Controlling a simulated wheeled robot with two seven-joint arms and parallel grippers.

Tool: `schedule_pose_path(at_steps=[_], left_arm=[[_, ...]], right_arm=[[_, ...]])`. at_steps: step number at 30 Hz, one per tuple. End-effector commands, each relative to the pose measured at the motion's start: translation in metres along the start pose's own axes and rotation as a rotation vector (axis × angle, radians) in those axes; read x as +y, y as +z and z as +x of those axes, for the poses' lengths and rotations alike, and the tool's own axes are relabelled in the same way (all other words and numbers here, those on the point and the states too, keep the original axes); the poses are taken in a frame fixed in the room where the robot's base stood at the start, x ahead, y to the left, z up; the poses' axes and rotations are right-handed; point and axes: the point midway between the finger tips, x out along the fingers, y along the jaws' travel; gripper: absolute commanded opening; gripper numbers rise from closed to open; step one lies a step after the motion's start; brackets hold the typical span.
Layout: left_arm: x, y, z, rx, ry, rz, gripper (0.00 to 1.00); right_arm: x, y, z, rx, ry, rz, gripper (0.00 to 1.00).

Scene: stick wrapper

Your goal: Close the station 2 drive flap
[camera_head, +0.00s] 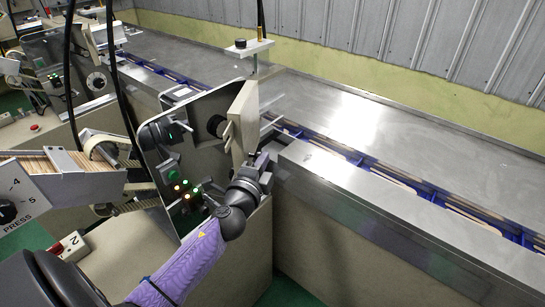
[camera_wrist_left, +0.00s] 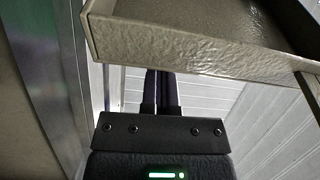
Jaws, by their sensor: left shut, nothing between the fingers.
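The beige drive flap (camera_head: 240,122) stands swung out from the metal panel (camera_head: 165,165) of the near station, its face at an angle to the panel. A dark round knob (camera_head: 217,126) shows between the panel and the flap. My left gripper (camera_head: 263,160) is just below and to the right of the flap's lower end in the head view. In the left wrist view the flap (camera_wrist_left: 200,40) crosses the top and hides the tips of my left gripper (camera_wrist_left: 163,80), whose fingers are shut and empty. Contact between them cannot be told. My right gripper is not in view.
A long steel table (camera_head: 340,110) with a blue-edged conveyor channel (camera_head: 385,175) runs along the right. A black cable (camera_head: 120,90) hangs left of the panel. A wooden stick feeder (camera_head: 60,165) sits at left. A bracket (camera_head: 248,46) stands above the flap.

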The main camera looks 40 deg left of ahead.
Motion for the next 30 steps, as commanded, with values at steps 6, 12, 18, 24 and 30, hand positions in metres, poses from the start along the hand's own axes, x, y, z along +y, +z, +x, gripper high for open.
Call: schedule_pose_path(at_steps=[6, 12, 18, 24, 30], left_arm=[[-0.001, 0.013, -0.007, -0.002, 0.001, 0.001, 0.00], [-0.002, 0.022, -0.011, -0.002, 0.000, 0.001, 0.00], [-0.002, 0.027, -0.013, -0.002, 0.000, 0.001, 0.00], [-0.002, 0.028, -0.013, -0.002, 0.000, 0.000, 0.00], [-0.002, 0.028, -0.013, -0.002, 0.000, 0.000, 0.00]], right_arm=[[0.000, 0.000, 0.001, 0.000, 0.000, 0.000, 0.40], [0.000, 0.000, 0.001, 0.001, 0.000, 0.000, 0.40], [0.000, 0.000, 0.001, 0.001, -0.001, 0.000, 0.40], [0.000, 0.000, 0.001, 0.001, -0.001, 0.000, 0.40], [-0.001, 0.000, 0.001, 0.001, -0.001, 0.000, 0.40]])
